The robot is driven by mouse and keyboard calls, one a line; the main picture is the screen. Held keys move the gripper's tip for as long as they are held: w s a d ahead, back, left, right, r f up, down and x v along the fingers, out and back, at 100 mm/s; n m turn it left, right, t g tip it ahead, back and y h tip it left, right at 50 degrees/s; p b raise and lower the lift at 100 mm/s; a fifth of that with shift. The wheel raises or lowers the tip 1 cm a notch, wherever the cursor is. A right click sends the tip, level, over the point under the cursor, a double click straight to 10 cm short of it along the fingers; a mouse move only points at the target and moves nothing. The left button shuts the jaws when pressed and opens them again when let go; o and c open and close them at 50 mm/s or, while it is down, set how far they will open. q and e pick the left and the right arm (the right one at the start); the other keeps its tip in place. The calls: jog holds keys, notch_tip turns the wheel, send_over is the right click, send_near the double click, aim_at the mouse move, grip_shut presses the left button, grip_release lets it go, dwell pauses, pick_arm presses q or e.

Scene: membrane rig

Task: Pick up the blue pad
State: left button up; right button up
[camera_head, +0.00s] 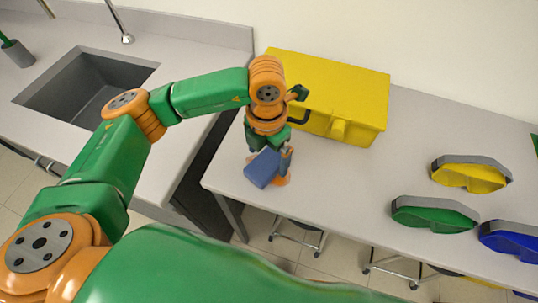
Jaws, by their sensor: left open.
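The blue pad (262,168) is a flat blue block near the front left corner of the grey-white table (345,180). My left gripper (270,149) points down right over it, with its fingers open at the pad's far edge. I cannot tell whether the fingers touch the pad. A small orange piece (283,181) shows beside the pad, partly hidden by the gripper and pad. My right gripper is out of view.
A yellow box (345,85) stands behind my gripper. Yellow (470,178), green (434,217) and blue (508,243) goggle-like items lie at the right. A sink (90,85) is at the left. The table's middle is clear. Stools stand below.

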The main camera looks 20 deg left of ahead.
aim_at(268, 161)
pick_arm(q)
notch_tip(268, 161, down, 3)
jog(key=shift+s+a+r, duration=0.1)
jog(key=shift+r, duration=0.05)
jog(key=shift+w+f, duration=0.3)
jog(key=shift+f, duration=0.1)
jog(key=c, duration=1.3)
jog(key=shift+r, duration=0.25)
jog(key=shift+c, duration=0.2)
jog(key=r+b, duration=0.2)
jog(key=shift+s+r, duration=0.2)
jog(key=shift+r, duration=0.2)
jog(key=s+r, duration=0.2)
jog(key=s+d+r+b, duration=0.1)
jog(key=r, duration=0.1)
jog(key=shift+s+d+r, duration=0.1)
jog(key=shift+s+r, duration=0.25)
jog(key=s+d+r+b, duration=0.1)
jog(key=s+d+r, duration=0.1)
jog(key=s+r, duration=0.3)
jog(key=s, duration=0.4)
jog(key=shift+s+d+b, duration=0.15)
jog(key=shift+s+b, duration=0.15)
jog(key=shift+b, duration=0.1)
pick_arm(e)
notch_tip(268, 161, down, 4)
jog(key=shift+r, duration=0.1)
